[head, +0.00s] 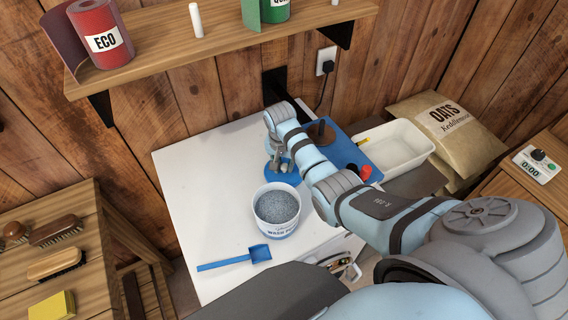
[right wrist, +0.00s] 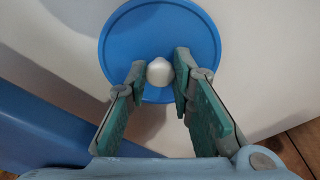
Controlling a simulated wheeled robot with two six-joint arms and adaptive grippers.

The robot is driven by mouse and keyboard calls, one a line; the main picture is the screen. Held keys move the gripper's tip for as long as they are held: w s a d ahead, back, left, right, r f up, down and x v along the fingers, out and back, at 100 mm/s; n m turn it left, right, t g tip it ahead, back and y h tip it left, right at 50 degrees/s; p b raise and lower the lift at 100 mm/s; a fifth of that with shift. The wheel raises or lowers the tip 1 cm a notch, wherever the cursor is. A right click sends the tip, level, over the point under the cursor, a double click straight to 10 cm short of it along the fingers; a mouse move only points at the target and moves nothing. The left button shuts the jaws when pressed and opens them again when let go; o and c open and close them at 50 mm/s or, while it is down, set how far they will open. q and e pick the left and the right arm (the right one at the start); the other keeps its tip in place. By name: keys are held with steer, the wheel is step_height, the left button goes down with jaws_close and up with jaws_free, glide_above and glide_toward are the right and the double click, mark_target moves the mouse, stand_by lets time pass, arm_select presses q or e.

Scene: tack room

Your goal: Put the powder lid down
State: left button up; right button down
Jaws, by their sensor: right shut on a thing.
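The powder lid is a round blue disc with a white knob. It shows in the right wrist view (right wrist: 125,40), and part of it shows in the head view (head: 289,178), behind the tub. My right gripper (right wrist: 158,75) is shut on the knob, one finger on each side. I cannot tell whether the lid touches the white tabletop (head: 205,190) or hangs just above it. The open powder tub (head: 277,232), white and full of grey powder, stands on the table in front of the lid. My left gripper is not in view.
A blue scoop (head: 235,260) lies left of the tub. A blue mat (head: 348,155) and a white bin (head: 400,150) are right of my gripper. A wooden shelf (head: 230,38) overhangs the back. The left part of the tabletop is clear.

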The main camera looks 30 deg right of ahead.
mark_target(283, 176)
steer(key=shift+f, duration=0.3)
steer(key=c, duration=1.4)
jaws_free()
steer(key=shift+r, duration=0.1)
steer(key=r, duration=0.4)
steer(key=a+r+p, duration=0.1)
steer(key=r, duration=0.3)
steer(key=s+r+p, duration=0.1)
steer(key=r, duration=0.3)
steer(key=shift+s+a+r, duration=0.1)
steer(key=shift+a+r, duration=0.1)
